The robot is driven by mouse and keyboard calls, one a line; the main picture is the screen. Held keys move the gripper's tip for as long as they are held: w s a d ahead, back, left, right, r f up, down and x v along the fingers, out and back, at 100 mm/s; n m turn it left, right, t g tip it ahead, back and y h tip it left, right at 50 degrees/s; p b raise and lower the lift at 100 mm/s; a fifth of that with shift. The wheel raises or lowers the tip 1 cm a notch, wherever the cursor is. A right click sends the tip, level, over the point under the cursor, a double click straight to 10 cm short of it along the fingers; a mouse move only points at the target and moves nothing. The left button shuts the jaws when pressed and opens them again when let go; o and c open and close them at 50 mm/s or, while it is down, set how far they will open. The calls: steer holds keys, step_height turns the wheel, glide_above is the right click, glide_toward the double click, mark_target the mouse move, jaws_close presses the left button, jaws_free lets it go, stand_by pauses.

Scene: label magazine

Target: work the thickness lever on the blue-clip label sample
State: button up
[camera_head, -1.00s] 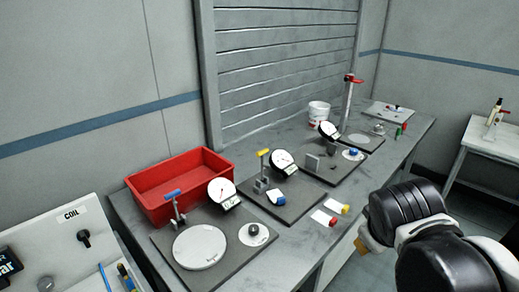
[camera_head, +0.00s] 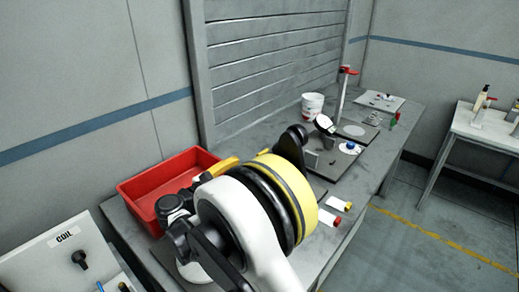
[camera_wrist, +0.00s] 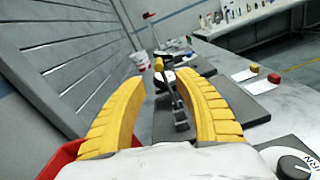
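My gripper (camera_wrist: 160,79) is open, its two yellow fingers spread with a gap between them. In the wrist view a lever with a yellow handle (camera_wrist: 159,64) shows through this gap, beyond the fingertips and apart from them. Its grey base (camera_wrist: 180,118) stands on a dark plate (camera_wrist: 158,122), and part of a white dial (camera_wrist: 165,77) shows behind. In the head view my arm covers this station. I cannot make out the blue-clip label sample in either view now; the arm and the right finger hide that area.
A red bin (camera_head: 133,190) stands by the wall at left. White labels with a yellow clip (camera_head: 348,206) and a red clip (camera_head: 337,222) lie near the bench's front edge. A black knob (camera_wrist: 293,168) is close at lower right. Farther stations and a white bucket (camera_head: 313,103) stand behind.

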mark_target(263, 151)
steer(key=b+x, duration=0.2)
steer(key=x, duration=0.8)
steer(key=shift+w, duration=0.25)
jaws_close()
